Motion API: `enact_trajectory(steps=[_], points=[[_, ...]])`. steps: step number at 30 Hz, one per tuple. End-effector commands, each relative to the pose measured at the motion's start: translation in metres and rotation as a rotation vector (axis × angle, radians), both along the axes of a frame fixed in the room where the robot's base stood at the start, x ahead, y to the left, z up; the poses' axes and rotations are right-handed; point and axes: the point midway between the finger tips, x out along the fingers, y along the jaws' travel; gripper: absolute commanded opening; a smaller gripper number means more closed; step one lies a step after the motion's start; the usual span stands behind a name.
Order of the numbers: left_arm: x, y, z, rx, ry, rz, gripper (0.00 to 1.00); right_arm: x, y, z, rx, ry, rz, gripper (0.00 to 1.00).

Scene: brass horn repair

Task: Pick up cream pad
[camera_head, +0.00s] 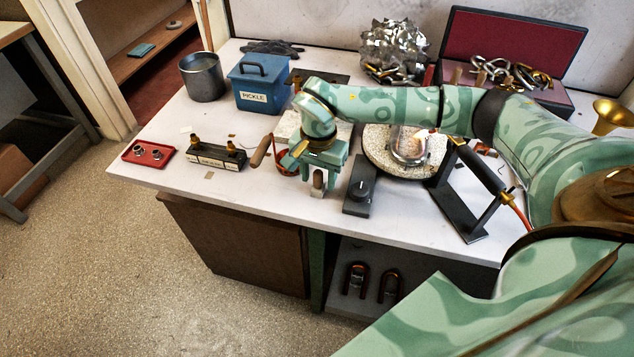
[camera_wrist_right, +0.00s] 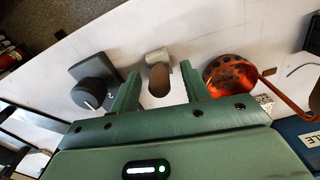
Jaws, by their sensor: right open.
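My right gripper (camera_head: 319,184) is open and points down over the front part of the white bench. In the right wrist view its two green fingers (camera_wrist_right: 159,72) stand apart. Between and just beyond the fingertips is a small cream-grey piece (camera_wrist_right: 158,56) with a rounded brown part (camera_wrist_right: 159,79). My left gripper is not in view.
A black dial box (camera_head: 359,190) stands close on one side, an orange perforated ladle (camera_wrist_right: 231,77) on the other. A blue PICKLE box (camera_head: 258,97) stands behind left.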

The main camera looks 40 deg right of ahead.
Motion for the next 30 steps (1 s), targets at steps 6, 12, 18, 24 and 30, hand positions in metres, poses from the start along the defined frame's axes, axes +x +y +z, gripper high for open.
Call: enact_trajectory(steps=[6, 12, 18, 24, 30], points=[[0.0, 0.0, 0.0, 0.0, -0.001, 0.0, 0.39, 0.0, 0.0, 0.0, 0.0, -0.001, 0.0, 0.46], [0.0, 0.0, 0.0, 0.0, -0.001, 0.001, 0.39, 0.0, 0.0, 0.0, 0.0, -0.001, 0.0, 0.0], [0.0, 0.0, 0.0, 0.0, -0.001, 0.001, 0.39, 0.0, 0.0, 0.0, 0.001, -0.001, 0.0, 0.0], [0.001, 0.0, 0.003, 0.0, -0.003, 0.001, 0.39, 0.001, 0.0, 0.009, 0.0, -0.004, 0.0, 0.0], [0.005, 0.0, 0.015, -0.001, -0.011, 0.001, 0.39, -0.003, 0.0, 0.042, -0.001, -0.006, 0.002, 0.0]])
